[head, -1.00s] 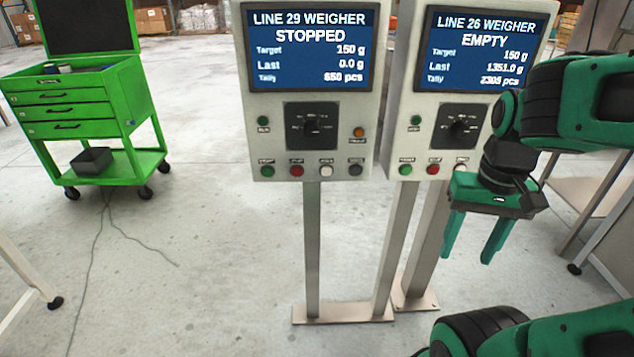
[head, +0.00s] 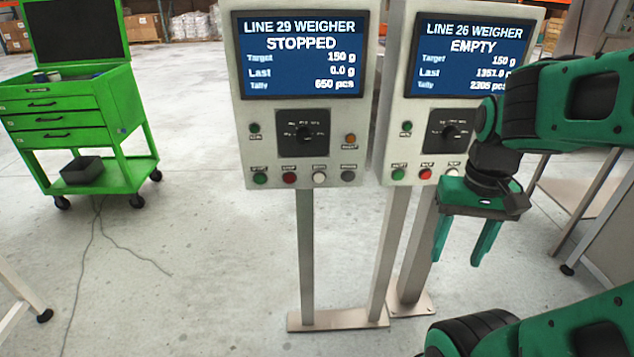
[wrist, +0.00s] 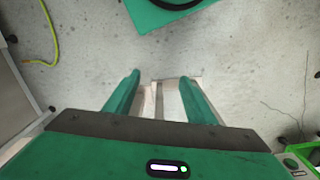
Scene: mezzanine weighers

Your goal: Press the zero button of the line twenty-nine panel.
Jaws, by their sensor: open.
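The line 29 weigher panel (head: 240,150) stands on a two-legged post at the middle of the head view. Its screen (head: 301,55) reads STOPPED, target 150 g, last 0.0 g. Below a black rotary knob (head: 303,133) is a bottom row with a green button (head: 260,179), a red button (head: 289,178), a white button (head: 319,177) and a dark button (head: 348,176). Their labels are too small to read surely. My gripper (head: 460,255) is open and empty, pointing down, right of this panel and in front of the line 26 post. Its fingers show in the wrist view (wrist: 160,88).
The line 26 weigher panel (head: 396,130), reading EMPTY, stands close on the right, its lower right part covered by my arm. A green tool cart (head: 75,125) with a dark bin (head: 82,170) stands left. The floor between cart and panels is clear apart from a thin cable (head: 100,220).

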